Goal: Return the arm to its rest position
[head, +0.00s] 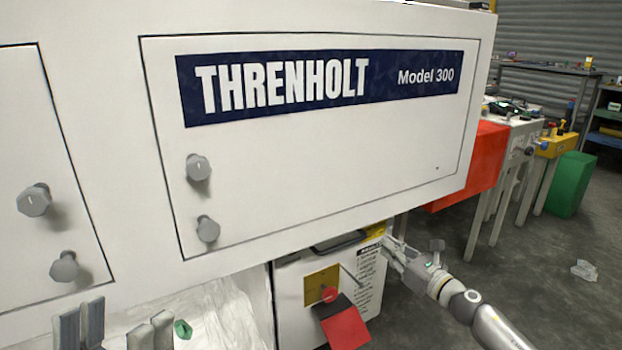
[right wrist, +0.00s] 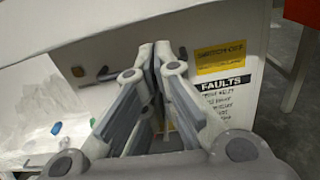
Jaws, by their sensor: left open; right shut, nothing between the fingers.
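My right arm (head: 470,308) comes in from the lower right in the head view and reaches to the white machine's lower cabinet. My right gripper (head: 390,248) is at the cabinet's right edge, beside its printed label. In the right wrist view its fingers (right wrist: 155,60) meet, shut with nothing between them. My left gripper (head: 115,322) shows only as fingertips at the lower left of the head view. They are apart and empty, in front of the white sheeting.
The white THRENHOLT machine housing (head: 330,150) overhangs the lower cabinet (head: 292,300), which carries a red hanging flap (head: 345,325). A small green object (head: 183,329) lies on the white sheeting (head: 230,315). An orange-red panel (head: 487,155) and a green bin (head: 570,185) stand right. Floor there is mostly clear.

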